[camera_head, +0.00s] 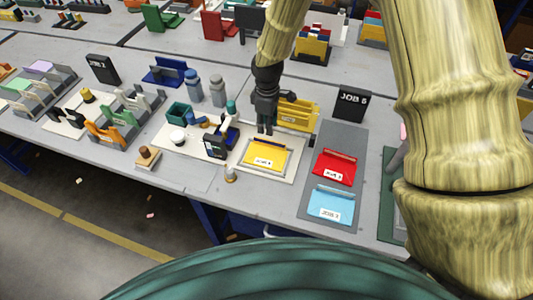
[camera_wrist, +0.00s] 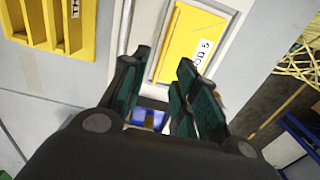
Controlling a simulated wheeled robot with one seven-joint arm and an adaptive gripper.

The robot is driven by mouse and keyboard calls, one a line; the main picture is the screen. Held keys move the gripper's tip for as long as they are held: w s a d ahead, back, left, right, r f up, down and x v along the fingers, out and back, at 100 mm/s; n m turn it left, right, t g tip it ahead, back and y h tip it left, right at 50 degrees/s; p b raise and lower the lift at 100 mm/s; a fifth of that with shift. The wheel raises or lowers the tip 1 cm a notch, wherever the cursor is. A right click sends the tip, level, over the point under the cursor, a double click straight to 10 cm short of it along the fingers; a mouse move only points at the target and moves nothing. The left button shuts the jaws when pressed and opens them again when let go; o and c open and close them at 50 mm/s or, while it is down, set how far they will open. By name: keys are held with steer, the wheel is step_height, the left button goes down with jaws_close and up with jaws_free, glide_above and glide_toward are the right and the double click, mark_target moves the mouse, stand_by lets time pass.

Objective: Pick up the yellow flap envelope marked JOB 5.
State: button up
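The yellow flap envelope (camera_head: 262,160) lies flat in a grey frame on a white board, with a white label at its front. In the wrist view the yellow envelope (camera_wrist: 185,40) is just beyond my fingers, and its label partly reads as JOB 5. My gripper (camera_head: 265,131) points down above the envelope's far edge in the head view. In the wrist view my gripper (camera_wrist: 165,70) has its teal-padded fingers apart, with no envelope between them. A small blue and white patch shows in the gap. The exact height above the envelope cannot be told.
A yellow slotted holder (camera_head: 298,114) stands right behind my gripper. A black device (camera_head: 216,146) stands left of the envelope. A grey mat (camera_head: 316,205) at right bears red (camera_head: 334,168) and light blue (camera_head: 331,205) envelopes. A black JOB 5 sign (camera_head: 351,105) stands behind it.

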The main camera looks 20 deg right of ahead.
mark_target(268, 147)
steer(key=shift+f+p, duration=0.35)
steer(key=shift+f, duration=1.2)
steer(key=shift+s+d+f+p, duration=0.1)
steer(key=shift+s+f+p, duration=0.1)
steer(key=shift+f+p, duration=0.45)
steer(key=shift+s+d+f+p, duration=0.15)
steer(key=shift+f+p, duration=0.3)
steer(key=shift+f, duration=0.4)
steer(key=shift+a+f, duration=0.1)
steer(key=shift+f, duration=1.05)
jaws_close()
